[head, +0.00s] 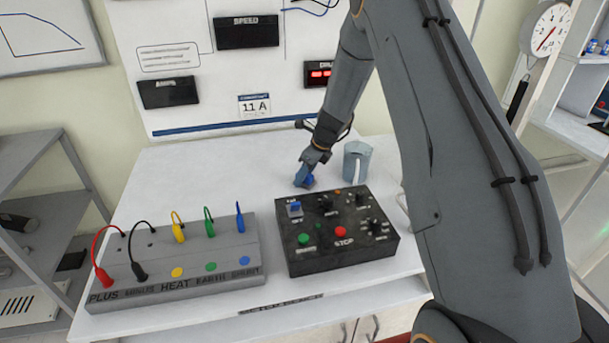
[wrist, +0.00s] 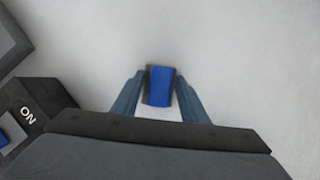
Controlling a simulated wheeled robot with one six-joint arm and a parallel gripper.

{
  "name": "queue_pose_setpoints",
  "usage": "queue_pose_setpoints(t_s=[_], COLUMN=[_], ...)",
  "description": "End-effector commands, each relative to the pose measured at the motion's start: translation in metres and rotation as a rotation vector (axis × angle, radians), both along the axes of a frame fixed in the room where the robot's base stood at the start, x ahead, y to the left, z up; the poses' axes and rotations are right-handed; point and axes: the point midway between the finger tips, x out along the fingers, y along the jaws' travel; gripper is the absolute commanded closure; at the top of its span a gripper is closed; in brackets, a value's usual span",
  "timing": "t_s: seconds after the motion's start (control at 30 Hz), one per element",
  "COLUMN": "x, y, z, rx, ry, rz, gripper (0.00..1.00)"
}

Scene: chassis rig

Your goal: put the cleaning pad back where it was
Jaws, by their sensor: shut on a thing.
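The cleaning pad (wrist: 160,86) is a small block with a blue face and a dark edge. In the wrist view it sits between the two fingertips of my gripper (wrist: 160,98), which is shut on it. In the head view the blue pad (head: 307,181) shows at the end of my gripper (head: 304,178), just behind the black control box. The white table top lies below it. I cannot tell whether the pad touches the table.
The black control box (head: 335,230) with buttons and knobs stands just in front of my gripper. A grey terminal block (head: 175,265) with coloured cables is at left. A grey-blue cup (head: 357,162) stands close at right. The white table (head: 200,175) is clear at back left.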

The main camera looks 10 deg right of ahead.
Motion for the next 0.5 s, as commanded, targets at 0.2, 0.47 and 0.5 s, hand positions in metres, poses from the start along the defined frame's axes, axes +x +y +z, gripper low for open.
queue_pose_setpoints(t_s=[0.2,0.47,0.5], x=[-0.0002,-0.0001,-0.0002], y=[0.0,-0.0001,-0.0006], z=[-0.0005,0.0026,0.0046], rx=[0.0,0.0,0.0], ry=[0.0,0.0,0.0], rz=[0.0,0.0,0.0], gripper=[0.41,0.41,0.41])
